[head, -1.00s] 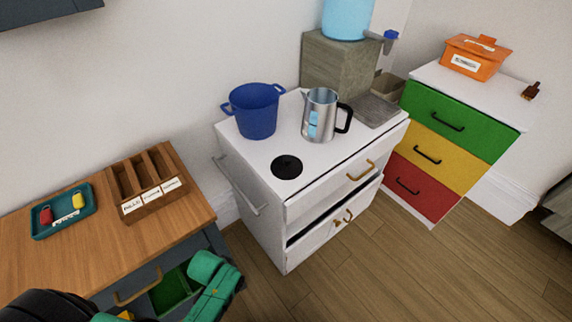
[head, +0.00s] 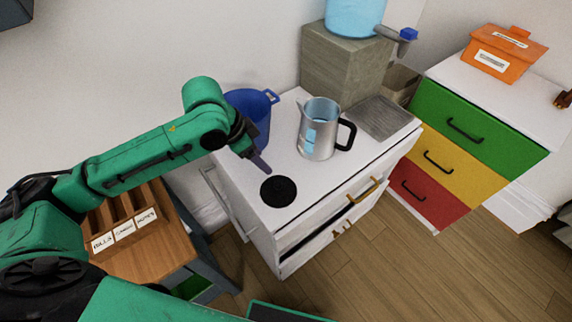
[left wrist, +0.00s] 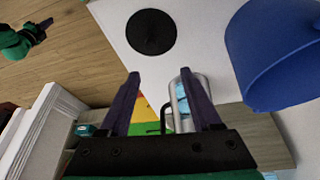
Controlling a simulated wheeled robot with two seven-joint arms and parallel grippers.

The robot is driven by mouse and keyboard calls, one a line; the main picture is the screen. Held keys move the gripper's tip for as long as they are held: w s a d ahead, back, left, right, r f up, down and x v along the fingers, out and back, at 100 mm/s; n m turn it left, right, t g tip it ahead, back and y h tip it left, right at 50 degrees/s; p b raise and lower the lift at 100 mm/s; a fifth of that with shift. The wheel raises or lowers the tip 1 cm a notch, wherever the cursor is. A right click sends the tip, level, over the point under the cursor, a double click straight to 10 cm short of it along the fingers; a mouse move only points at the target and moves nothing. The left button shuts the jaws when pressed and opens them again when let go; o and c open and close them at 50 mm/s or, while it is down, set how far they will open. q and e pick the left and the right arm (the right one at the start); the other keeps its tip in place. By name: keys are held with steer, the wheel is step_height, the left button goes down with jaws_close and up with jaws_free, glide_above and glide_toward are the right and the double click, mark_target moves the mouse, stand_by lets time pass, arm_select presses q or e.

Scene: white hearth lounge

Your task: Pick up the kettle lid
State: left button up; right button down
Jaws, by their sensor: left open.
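The kettle lid (head: 278,191) is a flat black disc lying on the white cabinet top (head: 318,184), near its front left corner. In the left wrist view the lid (left wrist: 151,32) lies beyond the fingertips. The silver kettle (head: 318,130) stands open-topped behind it, with a black handle on its right. My left gripper (head: 262,166) is open and empty, above and just behind the lid, apart from it. Its two dark fingers are spread in the left wrist view (left wrist: 160,74). A green and dark part, seemingly my right gripper (left wrist: 38,32), shows at that view's top left; its jaws are unclear.
A blue pot (head: 261,110) stands close behind my left gripper, partly hidden by it. A water dispenser on a grey block (head: 340,72) stands at the back. A coloured drawer unit (head: 485,125) is at right. A wooden organizer (head: 132,230) is at lower left.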

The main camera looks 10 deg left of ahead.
arm_select(q)
steer(key=w+f, duration=0.1)
glide_above(278, 183)
steer(key=s+a, duration=0.1)
steer(key=s, duration=0.2)
steer(key=f, duration=0.5)
steer(key=shift+w+a+f+p, duration=0.15)
steer(key=shift+w+f+p, duration=0.05)
steer(key=shift+w+p, duration=0.1)
steer(key=x, duration=0.6)
steer(key=shift+w+a+p, duration=0.2)
steer(key=shift+w+p, duration=0.2)
steer(key=shift+w, duration=0.05)
steer(key=shift+s+d+f, duration=0.1)
steer(key=shift+f, duration=0.05)
steer(key=shift+c, duration=0.6)
steer(key=c, duration=0.5)
jaws_close()
arm_select(e)
steer(key=s, duration=0.1)
steer(key=s+r, duration=0.1)
steer(key=s, duration=0.1)
steer(key=shift+s+d+r, duration=0.2)
steer(key=shift+d, duration=0.05)
